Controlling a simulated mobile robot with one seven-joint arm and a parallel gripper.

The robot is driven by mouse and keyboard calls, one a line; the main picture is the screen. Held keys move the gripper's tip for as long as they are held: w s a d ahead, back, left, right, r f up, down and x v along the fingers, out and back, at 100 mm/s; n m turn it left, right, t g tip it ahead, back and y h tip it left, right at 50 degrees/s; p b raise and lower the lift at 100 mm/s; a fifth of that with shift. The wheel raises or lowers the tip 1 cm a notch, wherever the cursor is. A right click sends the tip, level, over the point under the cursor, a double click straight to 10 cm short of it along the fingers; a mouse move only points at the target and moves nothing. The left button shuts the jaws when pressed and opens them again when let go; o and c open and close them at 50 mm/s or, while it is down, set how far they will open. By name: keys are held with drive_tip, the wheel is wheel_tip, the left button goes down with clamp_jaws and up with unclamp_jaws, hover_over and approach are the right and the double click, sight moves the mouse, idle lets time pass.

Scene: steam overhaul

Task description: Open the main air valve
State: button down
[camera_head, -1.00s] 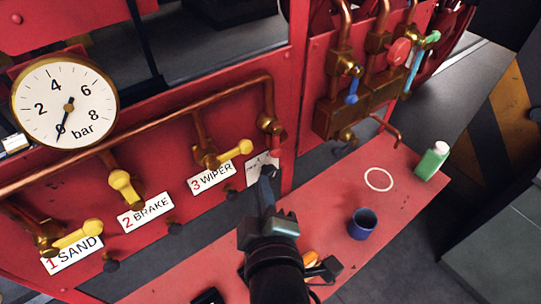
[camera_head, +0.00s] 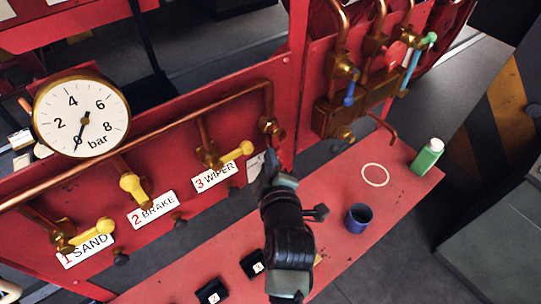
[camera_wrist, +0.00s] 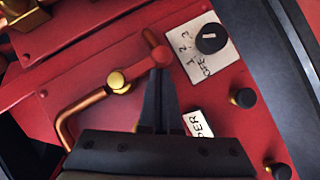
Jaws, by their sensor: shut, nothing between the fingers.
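The valve (camera_head: 268,126) that seems to be the main air valve is brass, at the right end of the long copper pipe. In the wrist view, its brass body (camera_wrist: 118,82) joins a bent pipe, and a red lever (camera_wrist: 151,38) shows beside it. My gripper (camera_head: 269,163) is shut and empty, just below this valve. The gripper partly hides the white label below the valve.
Yellow-handled valves SAND (camera_head: 92,232), BRAKE (camera_head: 133,187) and WIPER (camera_head: 237,151) line the panel. A brass block (camera_head: 352,103) with colored levers is at right. A blue cup (camera_head: 359,217) and green bottle (camera_head: 427,156) stand on the red shelf. A black knob (camera_wrist: 210,39) is near my fingers.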

drive_tip(key=shift+f+b, duration=0.1)
drive_tip(key=shift+b, duration=0.25)
drive_tip(key=shift+d+t+b, duration=0.1)
drive_tip(key=shift+t+b, duration=0.2)
drive_tip(key=shift+b, duration=0.3)
